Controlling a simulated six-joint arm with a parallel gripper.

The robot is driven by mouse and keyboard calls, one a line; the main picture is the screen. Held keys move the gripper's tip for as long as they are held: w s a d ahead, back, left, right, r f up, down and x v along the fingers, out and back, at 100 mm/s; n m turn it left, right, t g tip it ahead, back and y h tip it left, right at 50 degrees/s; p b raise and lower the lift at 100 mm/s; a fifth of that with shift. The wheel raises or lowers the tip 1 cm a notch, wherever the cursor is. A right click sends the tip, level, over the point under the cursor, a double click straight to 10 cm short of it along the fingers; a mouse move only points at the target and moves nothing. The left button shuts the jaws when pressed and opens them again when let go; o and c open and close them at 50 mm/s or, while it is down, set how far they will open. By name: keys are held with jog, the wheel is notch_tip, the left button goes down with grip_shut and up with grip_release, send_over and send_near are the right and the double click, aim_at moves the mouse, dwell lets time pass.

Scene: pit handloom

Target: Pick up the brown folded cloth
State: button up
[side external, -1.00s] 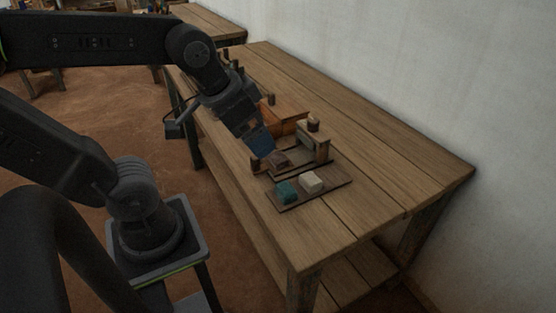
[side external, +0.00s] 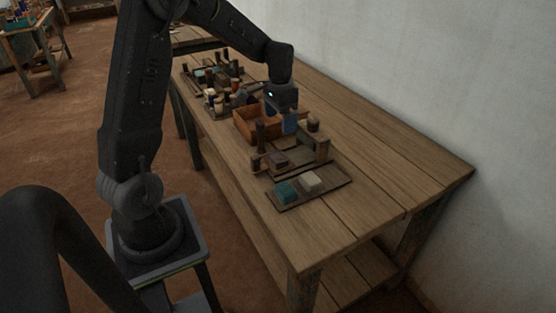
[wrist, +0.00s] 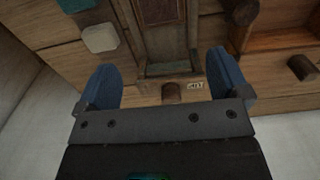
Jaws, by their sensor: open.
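The brown folded cloth (side external: 278,160) lies on the near end of the small wooden loom frame (side external: 323,152), just behind the dark tray. My gripper (side external: 289,127) is above the table, beyond the cloth and near the orange-brown box, touching neither. In the wrist view my gripper (wrist: 162,62) has its two blue fingers wide apart with nothing held between them. The loom frame (wrist: 196,35) shows between and ahead of the fingers.
A dark tray (side external: 335,185) holds a teal cloth (side external: 286,192) and a cream cloth (side external: 310,180). An open orange-brown box (side external: 243,122) stands behind the loom frame. Several spools and small items crowd the far end. The table's near right part is clear.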

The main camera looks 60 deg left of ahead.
aim_at(280, 156)
notch_tip(280, 156, down, 13)
dwell(0.6)
jog(key=shift+c, duration=0.3)
jog(key=c, duration=1)
jog(key=shift+r, duration=0.1)
jog(key=shift+r, duration=0.1)
